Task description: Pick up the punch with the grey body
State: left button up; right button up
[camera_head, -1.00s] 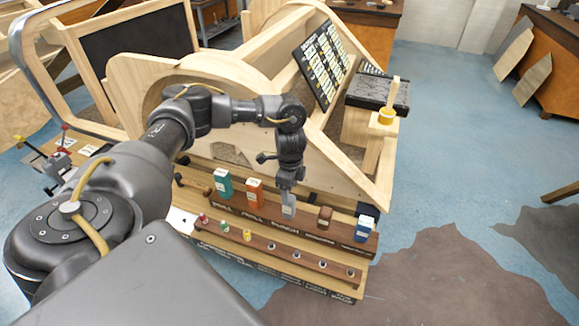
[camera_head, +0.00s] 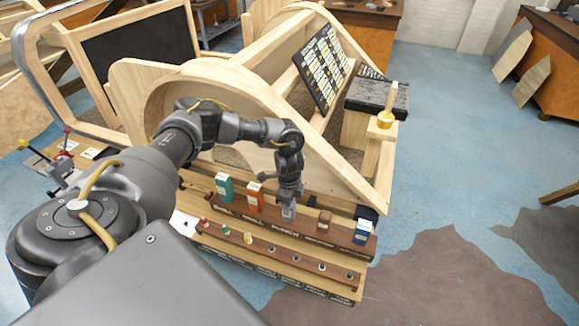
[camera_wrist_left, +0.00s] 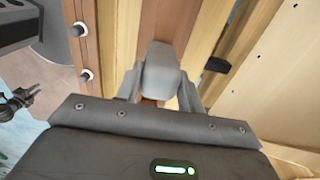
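The punch with the grey body (camera_head: 288,212) stands upright in the wooden rack, behind the front label that reads PUNCH. My left gripper (camera_head: 289,197) points down over it, with the fingers low around its top. In the left wrist view the grey body (camera_wrist_left: 161,72) lies between the two fingers (camera_wrist_left: 160,88), one on each side. The fingers look spread around it; whether they touch it is hard to see. My right gripper is not in view.
A teal-bodied tool (camera_head: 224,187) and an orange one (camera_head: 255,196) stand left of the punch. A brown one (camera_head: 324,222) and a blue-and-white one (camera_head: 362,231) stand right. A lower rail (camera_head: 285,253) holds several small pieces. The wooden bodyframe (camera_head: 330,172) rises close behind.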

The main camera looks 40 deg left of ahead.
pick_arm(q)
jog(key=c, duration=0.5)
jog(key=shift+r, duration=0.1)
